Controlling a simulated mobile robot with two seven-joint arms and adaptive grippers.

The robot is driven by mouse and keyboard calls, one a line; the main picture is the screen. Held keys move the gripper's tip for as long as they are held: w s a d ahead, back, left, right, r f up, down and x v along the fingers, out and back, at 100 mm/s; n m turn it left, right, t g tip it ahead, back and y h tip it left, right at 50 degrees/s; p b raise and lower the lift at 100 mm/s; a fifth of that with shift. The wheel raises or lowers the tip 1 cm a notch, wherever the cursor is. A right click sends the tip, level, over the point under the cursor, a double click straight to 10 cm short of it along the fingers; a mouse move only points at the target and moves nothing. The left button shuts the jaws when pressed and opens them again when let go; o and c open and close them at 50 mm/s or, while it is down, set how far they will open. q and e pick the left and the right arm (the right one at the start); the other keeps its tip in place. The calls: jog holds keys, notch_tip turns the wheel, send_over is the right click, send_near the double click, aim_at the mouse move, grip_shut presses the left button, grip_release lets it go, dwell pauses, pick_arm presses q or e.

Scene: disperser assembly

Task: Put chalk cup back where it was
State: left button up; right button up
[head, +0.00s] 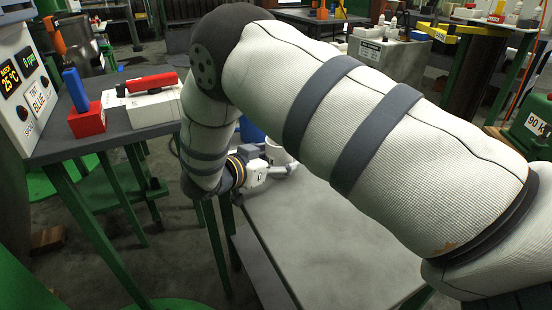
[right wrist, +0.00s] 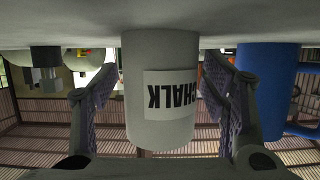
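The chalk cup (right wrist: 158,95) is a pale cylinder with a white CHALK label, upside down in the right wrist view. Its base meets the grey table surface (right wrist: 215,22) at the top of that view. In the head view the cup (head: 277,152) shows partly at the table's far end, beside my right arm. My right gripper (right wrist: 160,85) has one finger on each side of the cup, with a gap at least on the left. It also shows in the head view (head: 284,170), partly hidden by the cup and arm. My left gripper is out of view.
A blue container (right wrist: 268,90) stands beside the cup in the right wrist view. The grey table (head: 300,235) is bare nearer me. A side table (head: 110,127) at left holds a red block (head: 88,121) with a blue handle and a white box (head: 152,108).

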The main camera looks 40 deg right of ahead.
jog(key=shift+a+r, duration=0.2)
jog(key=shift+r, duration=0.1)
jog(key=v, duration=1.1)
jog(key=shift+s+a, duration=0.1)
jog(key=shift+a, duration=0.2)
